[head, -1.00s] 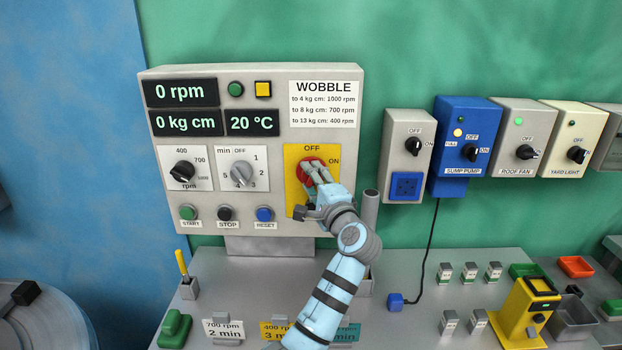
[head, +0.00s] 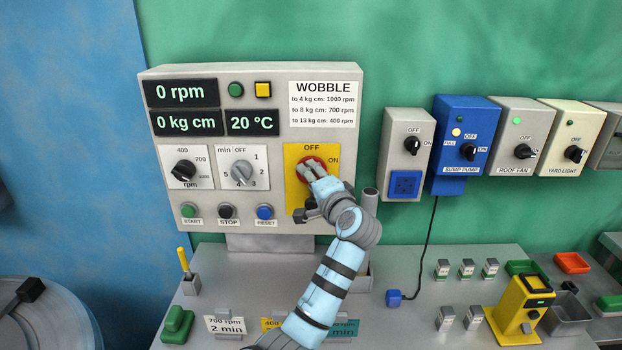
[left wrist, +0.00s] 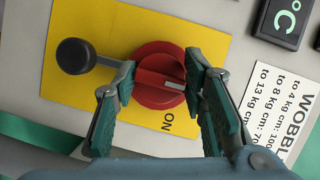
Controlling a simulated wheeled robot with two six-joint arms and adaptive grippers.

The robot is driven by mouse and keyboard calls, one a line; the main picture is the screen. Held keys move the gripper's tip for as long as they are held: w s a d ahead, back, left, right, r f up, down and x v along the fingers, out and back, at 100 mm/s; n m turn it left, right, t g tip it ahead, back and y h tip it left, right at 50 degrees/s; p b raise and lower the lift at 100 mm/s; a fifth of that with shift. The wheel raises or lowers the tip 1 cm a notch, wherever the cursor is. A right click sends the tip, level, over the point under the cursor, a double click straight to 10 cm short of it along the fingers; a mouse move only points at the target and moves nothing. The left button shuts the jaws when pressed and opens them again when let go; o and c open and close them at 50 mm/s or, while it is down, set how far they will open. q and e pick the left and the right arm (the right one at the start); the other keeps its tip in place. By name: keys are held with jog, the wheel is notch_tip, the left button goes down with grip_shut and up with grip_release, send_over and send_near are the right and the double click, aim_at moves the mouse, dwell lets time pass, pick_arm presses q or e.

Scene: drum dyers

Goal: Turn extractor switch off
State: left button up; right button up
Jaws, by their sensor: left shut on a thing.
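A red rotary knob (head: 303,174) sits on a yellow plate (head: 291,160) marked OFF at the top and ON at the upper right. My left gripper (head: 316,171) is at the knob and partly hides it in the head view. In the left wrist view my two fingers (left wrist: 163,88) are shut on the knob (left wrist: 150,98), one on each side. Its white mark points toward the plate's OFF side; the OFF word is hidden there. A dark ball on a grey stem (left wrist: 76,56) sticks out below the knob. No extractor label is readable. My right gripper is not in view.
The grey control panel (head: 275,135) has dials and buttons left of the knob. A grey switch box (head: 397,150), blue sump pump box (head: 452,111), roof fan box (head: 511,118) and yard light box (head: 590,113) hang to the right. The bench (head: 410,255) holds small items.

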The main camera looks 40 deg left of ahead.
pick_arm(q)
jog(key=shift+r, duration=0.25)
jog(key=o, duration=1)
jog(key=shift+w, duration=0.1)
jog(key=shift+o, duration=0.8)
jog(key=shift+w+f, duration=0.15)
jog(key=shift+f, duration=0.05)
jog(key=shift+d, duration=0.1)
jog(key=v, duration=0.7)
jog(key=shift+d, duration=0.25)
jog(key=shift+a, duration=0.15)
